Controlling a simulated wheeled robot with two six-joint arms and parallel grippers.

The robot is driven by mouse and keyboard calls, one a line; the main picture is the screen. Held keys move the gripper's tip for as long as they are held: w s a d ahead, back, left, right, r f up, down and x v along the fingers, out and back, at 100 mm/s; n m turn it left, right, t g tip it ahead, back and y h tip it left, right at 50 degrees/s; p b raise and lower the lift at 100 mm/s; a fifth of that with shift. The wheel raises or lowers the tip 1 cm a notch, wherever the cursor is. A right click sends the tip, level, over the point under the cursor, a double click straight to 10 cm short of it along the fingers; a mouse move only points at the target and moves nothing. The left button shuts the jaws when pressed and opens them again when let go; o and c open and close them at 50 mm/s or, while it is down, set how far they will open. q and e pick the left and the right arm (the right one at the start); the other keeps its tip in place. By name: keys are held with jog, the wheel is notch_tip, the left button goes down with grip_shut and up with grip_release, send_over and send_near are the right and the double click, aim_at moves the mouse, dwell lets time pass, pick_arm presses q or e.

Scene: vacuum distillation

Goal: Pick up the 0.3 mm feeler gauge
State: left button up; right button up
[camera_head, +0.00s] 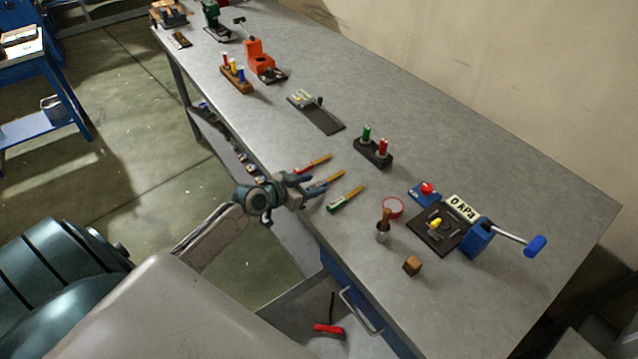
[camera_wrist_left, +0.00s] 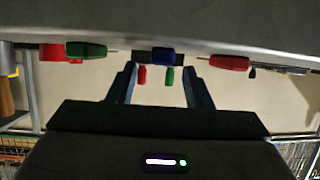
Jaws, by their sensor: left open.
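Three feeler-like tools lie side by side at the table's front edge in the head view: one with a red handle (camera_head: 303,169), one with a blue handle (camera_head: 318,187), and one with a green handle (camera_head: 338,207). Each has a yellowish far part. I cannot read any thickness marking, so I cannot tell which is 0.3 mm. My left gripper (camera_head: 308,191) is open and empty at the table edge, close to the blue handle. In the left wrist view the blue handle (camera_wrist_left: 163,56) shows ahead, between the open fingers (camera_wrist_left: 160,70). My right gripper is not in view.
A dark block with green and red pegs (camera_head: 373,152) stands behind the tools. To the right are a small cup with a brush-like tool (camera_head: 383,232), a brown cube (camera_head: 412,265) and a blue crank device (camera_head: 479,240). An open drawer (camera_head: 300,300) sits below the table edge.

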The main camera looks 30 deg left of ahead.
aim_at(322, 182)
pick_arm(q)
jog(key=x, duration=0.3)
jog(key=shift+w+f, duration=0.1)
jog(key=shift+a, duration=0.1)
jog(key=c, duration=0.4)
grip_shut()
jog(key=shift+r, duration=0.2)
